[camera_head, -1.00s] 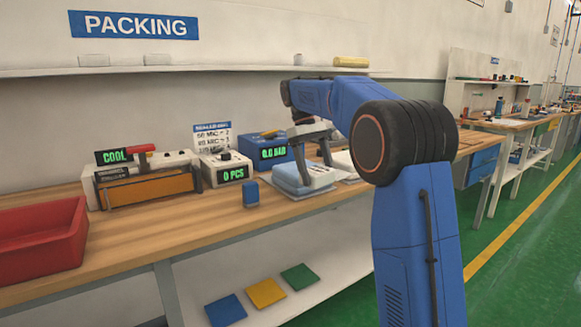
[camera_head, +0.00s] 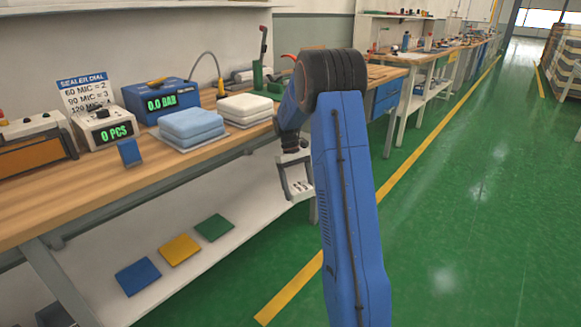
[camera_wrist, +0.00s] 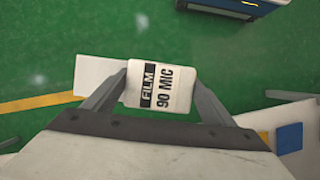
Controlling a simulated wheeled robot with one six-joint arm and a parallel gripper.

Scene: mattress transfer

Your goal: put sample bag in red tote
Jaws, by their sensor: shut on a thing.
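My gripper (camera_wrist: 160,87) is shut on a white labelled piece (camera_wrist: 163,90) reading "FILM 90 MIC". Its label sits between the two fingers in the wrist view. A second white patch (camera_wrist: 95,75) shows beside the left finger; I cannot tell whether it belongs to the same piece. In the head view my gripper (camera_head: 298,190) hangs off the bench's front edge, low over the floor and shelf side, and what it holds is hard to make out there. The red tote is not in view now.
A folded light-blue stack (camera_head: 190,127) and a white stack (camera_head: 245,108) lie on the wooden bench (camera_head: 150,172). A blue pressure box (camera_head: 150,100) and a counter (camera_head: 103,125) stand behind. The lower shelf (camera_head: 110,250) holds coloured squares. Green floor at right is open.

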